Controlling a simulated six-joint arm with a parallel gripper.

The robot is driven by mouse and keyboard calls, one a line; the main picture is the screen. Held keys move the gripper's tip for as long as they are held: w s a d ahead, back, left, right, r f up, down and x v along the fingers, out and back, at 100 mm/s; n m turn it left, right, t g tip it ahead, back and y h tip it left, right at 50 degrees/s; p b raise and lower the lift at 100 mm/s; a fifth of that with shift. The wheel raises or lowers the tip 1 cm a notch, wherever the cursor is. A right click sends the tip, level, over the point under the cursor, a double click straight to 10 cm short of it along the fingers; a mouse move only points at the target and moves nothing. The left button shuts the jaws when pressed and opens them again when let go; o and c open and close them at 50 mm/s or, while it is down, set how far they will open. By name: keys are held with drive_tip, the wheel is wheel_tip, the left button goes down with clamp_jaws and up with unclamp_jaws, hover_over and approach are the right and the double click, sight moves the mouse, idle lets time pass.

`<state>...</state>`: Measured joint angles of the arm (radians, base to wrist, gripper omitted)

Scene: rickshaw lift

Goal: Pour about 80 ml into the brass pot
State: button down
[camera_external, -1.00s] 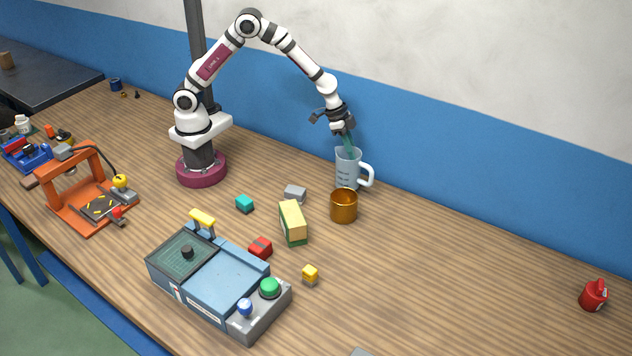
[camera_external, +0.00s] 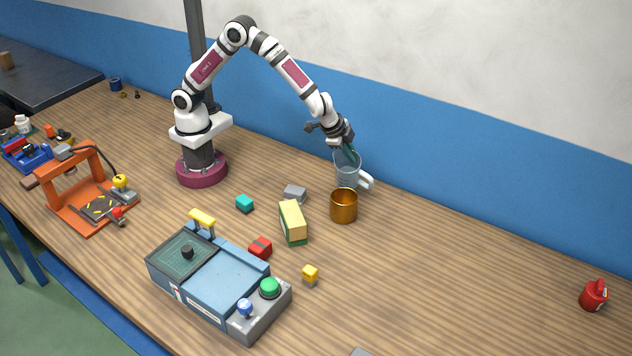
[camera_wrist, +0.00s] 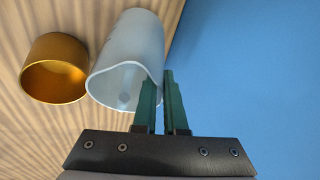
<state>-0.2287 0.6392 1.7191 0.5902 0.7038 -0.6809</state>
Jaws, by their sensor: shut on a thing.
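The brass pot (camera_external: 344,208) stands upright on the table; the wrist view shows it at the left (camera_wrist: 52,82). A translucent pale-blue jug (camera_external: 345,176) with a white handle is just behind it. The jug leans, with its mouth tipped towards the external camera and the pot side. In the wrist view the jug (camera_wrist: 128,50) is right of the pot. My gripper (camera_external: 349,152) is shut on the jug's rim wall, its green fingers (camera_wrist: 161,92) on either side of it. I cannot tell the liquid level in the jug or pot, and no stream is visible.
A blue control box (camera_external: 220,280) stands in front. The table right of the pot is clear up to a red bottle (camera_external: 593,296).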

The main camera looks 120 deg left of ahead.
sight(349, 173)
drive_tip(key=shift+w+d+r+m+g+y, duration=0.15)
drive_tip(key=shift+w+d+r+y, duration=0.15)
drive_tip(key=shift+d+r+y, duration=0.25)
drive_tip(key=shift+w+d+r+m+g+y, duration=0.15)
drive_tip(key=shift+w+d+r+y, duration=0.15)
drive_tip(key=shift+d+y, duration=0.25)
drive_tip(key=shift+w+d+f+g+y, duration=0.2)
drive_tip(key=shift+d+g+y, duration=0.2)
drive_tip(key=shift+d+y, duration=0.25)
drive_tip(key=shift+w+d+r+m+g+y, duration=0.1)
drive_tip(key=shift+d+r+m+g+y, duration=0.1)
drive_tip(key=shift+y, duration=0.25)
drive_tip(key=shift+w+d+r+m+g+y, duration=0.1)
drive_tip(key=shift+m+y, duration=0.1)
drive_tip(key=shift+y, duration=0.2)
drive_tip(key=shift+w+d+r+y+b, duration=0.1)
drive_tip(key=shift+d+r+y+b, duration=0.25)
drive_tip(key=shift+y, duration=0.35)
drive_tip(key=shift+w+d+r+m+g+y+b, duration=0.2)
drive_tip(key=shift+d+m+g+y+b, duration=0.1)
drive_tip(key=shift+y, duration=0.3)
drive_tip(key=shift+r, duration=0.1)
drive_tip(key=shift+w+d+r+y+b, duration=0.1)
drive_tip(key=shift+w+d+y+b, duration=0.2)
drive_tip(key=shift+d+y, duration=0.2)
drive_tip(key=shift+s+a, duration=0.15)
